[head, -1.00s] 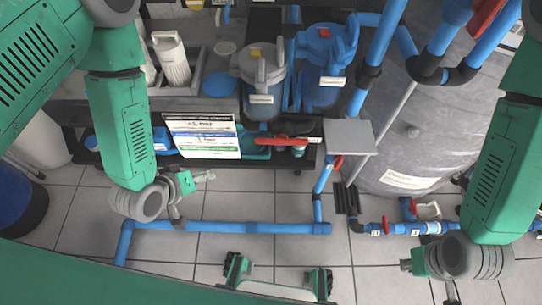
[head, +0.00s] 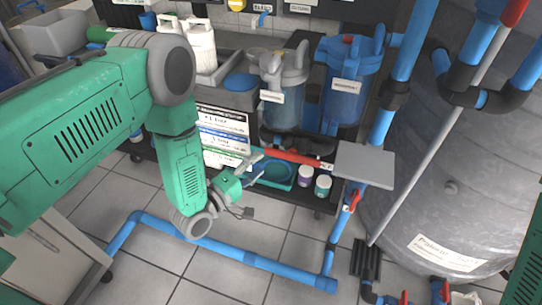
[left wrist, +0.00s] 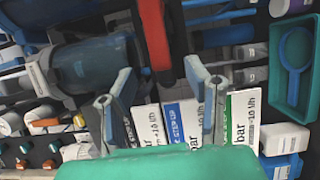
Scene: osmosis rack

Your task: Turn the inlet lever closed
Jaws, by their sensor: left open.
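A long red lever (head: 297,158) lies nearly level in front of the filter housings, left of a grey square plate. It also shows in the left wrist view (left wrist: 155,35) as a red bar at the top, ahead of the gap between my fingers. I see no label that names it the inlet lever. A smaller red lever (head: 354,200) sits on the blue pipe below the plate. My left gripper (head: 258,167) is open and empty, close to the left end of the long lever; its fingers (left wrist: 160,85) stand apart. My right gripper is out of view.
The grey plate (head: 364,165) and a vertical blue pipe (head: 383,120) stand right of the lever. Blue and clear filter housings (head: 343,95) are behind it. Printed cards (head: 222,135), a teal tray (head: 274,174) and small jars (head: 323,186) are close by. A large grey tank fills the right.

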